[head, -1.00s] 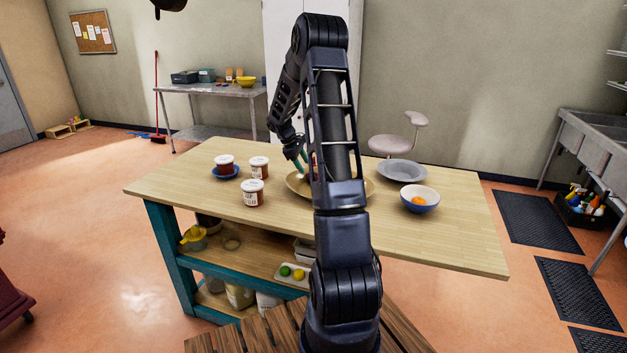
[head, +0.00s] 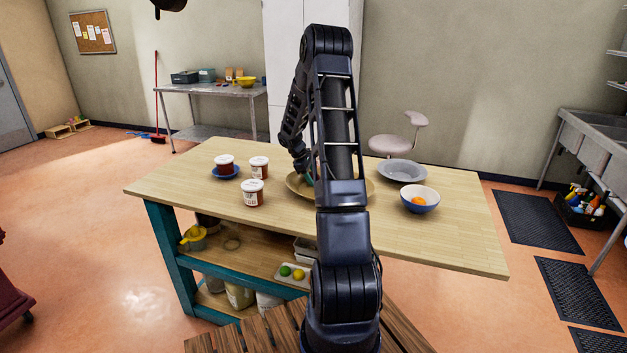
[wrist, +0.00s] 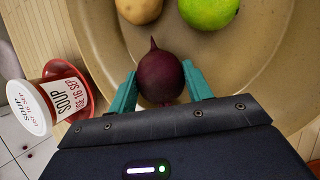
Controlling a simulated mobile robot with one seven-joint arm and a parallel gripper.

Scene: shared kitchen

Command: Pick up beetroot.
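The beetroot (wrist: 161,77), dark purple with a thin root tip, is in the wide tan bowl (wrist: 262,88) in the wrist view. My gripper (wrist: 160,80) has its two teal fingers apart, one on each side of the beetroot and very close to its skin. Whether either finger touches it I cannot tell. In the head view my gripper (head: 308,180) is low over the tan bowl (head: 298,190) on the table, and my arm hides much of the bowl. The beetroot cannot be made out there.
A potato (wrist: 139,9) and a lime (wrist: 208,10) lie in the bowl beyond the beetroot. Soup tubs (head: 253,193) stand to the left. A blue bowl with an orange item (head: 419,200) and a grey plate (head: 402,170) are to the right. The table's front right is clear.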

